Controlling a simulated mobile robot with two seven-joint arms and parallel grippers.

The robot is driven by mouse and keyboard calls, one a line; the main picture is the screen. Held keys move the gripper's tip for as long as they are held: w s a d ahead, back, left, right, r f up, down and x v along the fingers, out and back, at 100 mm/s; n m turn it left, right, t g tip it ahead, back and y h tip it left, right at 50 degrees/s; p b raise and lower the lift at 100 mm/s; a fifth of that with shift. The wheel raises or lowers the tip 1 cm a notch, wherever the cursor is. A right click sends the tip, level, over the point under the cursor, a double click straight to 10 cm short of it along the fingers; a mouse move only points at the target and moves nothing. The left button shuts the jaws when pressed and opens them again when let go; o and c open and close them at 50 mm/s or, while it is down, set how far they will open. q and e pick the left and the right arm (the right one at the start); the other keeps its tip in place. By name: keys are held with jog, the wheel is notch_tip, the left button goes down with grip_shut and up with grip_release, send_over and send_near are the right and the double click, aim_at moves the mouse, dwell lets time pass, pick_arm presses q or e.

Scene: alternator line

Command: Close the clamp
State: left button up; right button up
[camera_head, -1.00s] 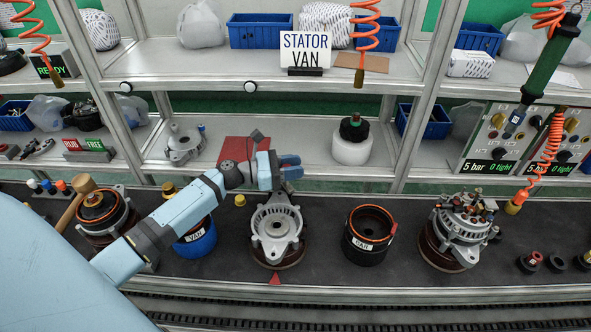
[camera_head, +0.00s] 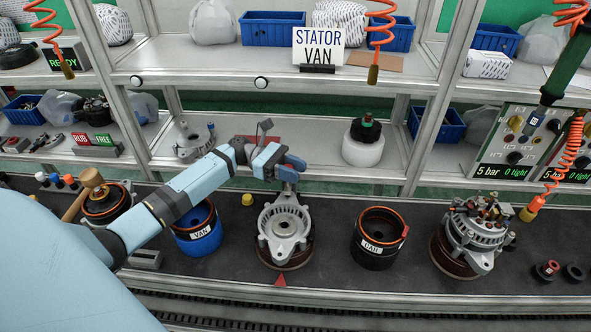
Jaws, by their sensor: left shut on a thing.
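A grey alternator housing (camera_head: 284,229) sits on a brown round fixture on the dark bench, in the middle of the head view. My left arm reaches in from the left, and my left gripper (camera_head: 291,168) is at the rear edge of the housing. Its dark blue fingers are shut on a small part there, just above a short grey upright piece (camera_head: 290,187). The fingers largely hide the held part, so I cannot make out the clamp's shape or its position. My right gripper is not in view.
A blue VAN container (camera_head: 196,237) stands left of the housing and a black CAR container (camera_head: 378,239) right of it. An assembled alternator (camera_head: 473,236) is farther right. A white jar (camera_head: 363,148) stands on the shelf behind. A wooden mallet (camera_head: 90,183) lies at left.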

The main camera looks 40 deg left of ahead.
pick_arm(q)
jog(key=o, duration=0.9)
jog(key=a, duration=0.4)
jog(key=s+a+b, duration=0.1)
jog(key=a, duration=0.4)
jog(key=s+a, duration=0.1)
jog(key=a, duration=0.3)
jog(key=shift+a+b, duration=0.3)
jog(key=shift+b, duration=0.05)
jog(key=shift+s, duration=0.1)
